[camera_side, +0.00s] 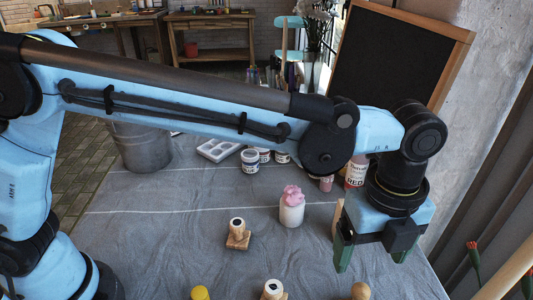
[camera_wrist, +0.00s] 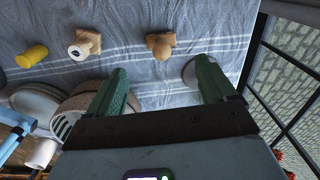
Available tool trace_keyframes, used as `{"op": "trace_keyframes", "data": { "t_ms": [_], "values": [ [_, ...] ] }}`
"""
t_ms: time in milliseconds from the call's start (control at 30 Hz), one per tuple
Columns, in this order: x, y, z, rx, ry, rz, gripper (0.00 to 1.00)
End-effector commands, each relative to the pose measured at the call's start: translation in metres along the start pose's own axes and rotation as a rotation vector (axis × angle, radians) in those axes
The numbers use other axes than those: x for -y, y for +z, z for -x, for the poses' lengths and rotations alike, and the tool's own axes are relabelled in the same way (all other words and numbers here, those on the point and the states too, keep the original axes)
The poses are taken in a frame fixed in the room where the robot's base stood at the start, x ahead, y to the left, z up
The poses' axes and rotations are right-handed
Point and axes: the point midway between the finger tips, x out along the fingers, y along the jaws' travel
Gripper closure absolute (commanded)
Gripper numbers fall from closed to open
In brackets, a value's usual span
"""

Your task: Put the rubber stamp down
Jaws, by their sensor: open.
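Several wooden stamps stand on the grey cloth. One (camera_side: 238,238) has a dark-topped pale handle and a square base. A similar one (camera_side: 272,291) and a round-knobbed one (camera_side: 360,291) are cut by the side view's bottom edge. The wrist view shows a dark-topped stamp (camera_wrist: 84,46) and the round-knobbed one (camera_wrist: 161,44). I cannot tell which one the task means. My gripper (camera_side: 372,258) hangs above the cloth at the right, its green fingers apart and nothing visible between them. In the wrist view my gripper (camera_wrist: 162,68) is open, with the round-knobbed stamp beyond its fingertips.
A pink-topped white bottle (camera_side: 291,208) stands behind the stamps. Paint jars (camera_side: 250,161), a white palette (camera_side: 218,150) and a metal bucket (camera_side: 140,146) are farther back. Cloth around the nearest stamp is clear.

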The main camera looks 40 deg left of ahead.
Motion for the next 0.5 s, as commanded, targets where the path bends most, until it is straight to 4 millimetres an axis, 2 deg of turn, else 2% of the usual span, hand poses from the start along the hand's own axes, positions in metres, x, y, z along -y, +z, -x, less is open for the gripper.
{"op": "trace_keyframes", "data": {
  "t_ms": [133,267,400,500],
  "values": [
    [-0.019,0.044,0.018,-0.004,-0.064,0.247,0.16],
    [-0.049,0.092,0.034,-0.018,-0.148,0.566,0.16],
    [-0.089,0.136,0.045,-0.044,-0.246,0.912,0.16],
    [-0.121,0.162,0.048,-0.07,-0.318,1.157,0.16]
  ]
}}
